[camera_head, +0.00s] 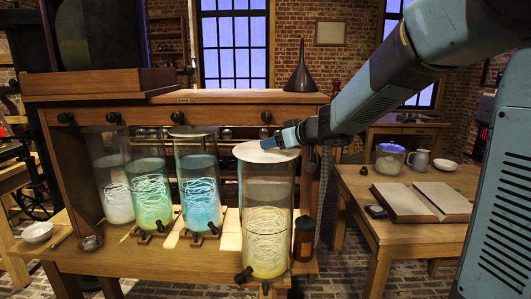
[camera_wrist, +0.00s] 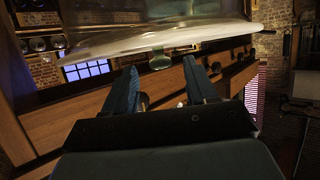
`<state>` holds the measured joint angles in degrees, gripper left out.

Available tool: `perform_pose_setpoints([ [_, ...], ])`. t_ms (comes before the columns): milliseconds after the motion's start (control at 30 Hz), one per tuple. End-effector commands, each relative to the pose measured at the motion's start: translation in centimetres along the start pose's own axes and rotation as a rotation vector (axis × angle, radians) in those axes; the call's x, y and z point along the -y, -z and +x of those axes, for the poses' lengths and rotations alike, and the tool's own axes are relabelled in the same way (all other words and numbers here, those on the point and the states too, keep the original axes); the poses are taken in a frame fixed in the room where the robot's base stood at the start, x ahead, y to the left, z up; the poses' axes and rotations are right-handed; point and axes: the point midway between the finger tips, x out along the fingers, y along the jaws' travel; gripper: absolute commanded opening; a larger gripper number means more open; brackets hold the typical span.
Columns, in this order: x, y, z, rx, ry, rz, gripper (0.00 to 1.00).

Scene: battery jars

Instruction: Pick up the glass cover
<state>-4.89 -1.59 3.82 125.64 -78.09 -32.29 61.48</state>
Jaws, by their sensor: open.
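The glass cover (camera_head: 258,153) is a pale round disc lying on top of the tall front jar (camera_head: 266,220), which holds yellowish coiled strands. In the wrist view the cover (camera_wrist: 110,45) spans the upper part of the picture, with a small greenish glass knob (camera_wrist: 159,61) at its middle. My gripper (camera_head: 270,143) is over the cover's right part in the head view. In the wrist view my gripper (camera_wrist: 160,66) is open, its two dark fingers apart. The knob appears between and just beyond the fingertips. I cannot tell whether they touch the cover.
White (camera_head: 118,205), green (camera_head: 152,205) and blue (camera_head: 199,200) jars stand left of the front jar. An amber bottle (camera_head: 304,240) stands close on its right. A dark funnel (camera_head: 300,76) sits on the shelf behind. An open book (camera_head: 425,200) lies on the right table.

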Motion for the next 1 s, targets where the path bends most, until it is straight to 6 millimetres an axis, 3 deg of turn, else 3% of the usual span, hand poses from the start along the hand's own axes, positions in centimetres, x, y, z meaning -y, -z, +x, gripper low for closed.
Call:
perform_pose_setpoints([
  [200,0.0,0.0,1.8,0.0,0.0,-0.001,0.57],
  [467,0.0,0.1,1.9,-0.001,-0.001,-0.001,0.56],
  [1000,-0.1,0.0,1.9,0.0,-0.002,-0.001,0.04],
])
